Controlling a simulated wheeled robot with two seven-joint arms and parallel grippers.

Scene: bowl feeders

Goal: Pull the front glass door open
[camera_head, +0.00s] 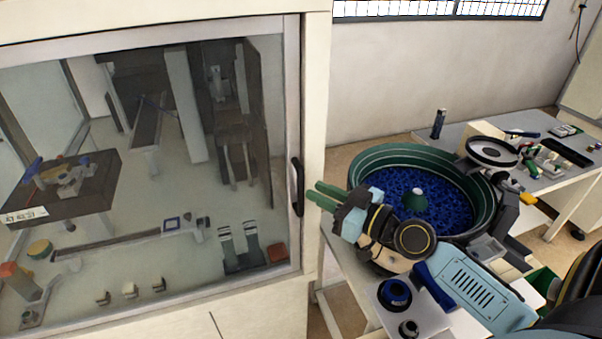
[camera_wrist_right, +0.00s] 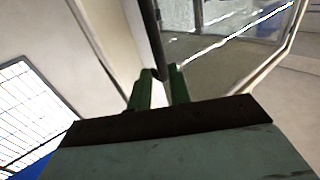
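The front glass door (camera_head: 230,283) is a large pane in a pale frame and looks closed. Its dark vertical handle (camera_head: 297,187) is on the door's right edge. In the right wrist view the handle (camera_wrist_right: 153,30) is a black bar that runs down to the fingertips. My right gripper (camera_head: 315,193) has green fingers pointing left, close to the right of the handle. In the wrist view its fingers (camera_wrist_right: 161,76) are apart, with the bar's lower end near the gap between the tips. I cannot tell whether they touch it. My left gripper is not in view.
Behind the glass are a machine table (camera_head: 75,215) and several small fixtures. A green bowl feeder (camera_head: 480,185) with blue parts stands right of my right gripper. A cluttered worktable (camera_head: 545,180) is at the far right.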

